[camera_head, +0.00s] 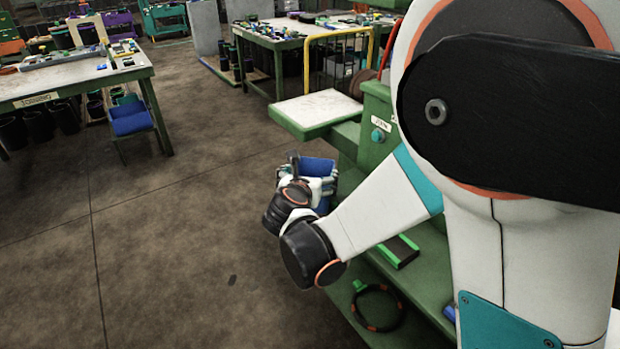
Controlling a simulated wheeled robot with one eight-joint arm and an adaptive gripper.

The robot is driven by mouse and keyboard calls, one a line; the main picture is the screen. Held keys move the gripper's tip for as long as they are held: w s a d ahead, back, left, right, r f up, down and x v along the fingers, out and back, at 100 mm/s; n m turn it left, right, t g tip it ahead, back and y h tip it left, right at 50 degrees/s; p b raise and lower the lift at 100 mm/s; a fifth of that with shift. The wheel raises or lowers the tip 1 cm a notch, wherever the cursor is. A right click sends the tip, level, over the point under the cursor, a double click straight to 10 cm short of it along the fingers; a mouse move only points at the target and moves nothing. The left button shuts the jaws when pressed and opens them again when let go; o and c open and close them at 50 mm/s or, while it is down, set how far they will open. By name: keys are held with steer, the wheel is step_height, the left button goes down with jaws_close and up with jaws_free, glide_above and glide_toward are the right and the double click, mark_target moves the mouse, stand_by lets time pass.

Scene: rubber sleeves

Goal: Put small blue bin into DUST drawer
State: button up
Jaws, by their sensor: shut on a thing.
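A small blue bin (318,168) is at my gripper (308,182), left of the green bench unit. My gripper is shut on the bin and holds it above the floor level. My own wrist hides the near side of the bin and most of the fingers. I cannot make out a drawer marked DUST. A small white label (381,123) on the green unit (372,150) is too small to read surely.
A pale-topped green ledge (320,108) juts left above the bin. A lower green shelf (425,268) holds a dark, green-edged box (398,251). A dark ring (379,307) lies lower down. The floor (150,240) at left is clear.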

steer(key=shift+f, duration=0.1)
steer(key=o, duration=0.8)
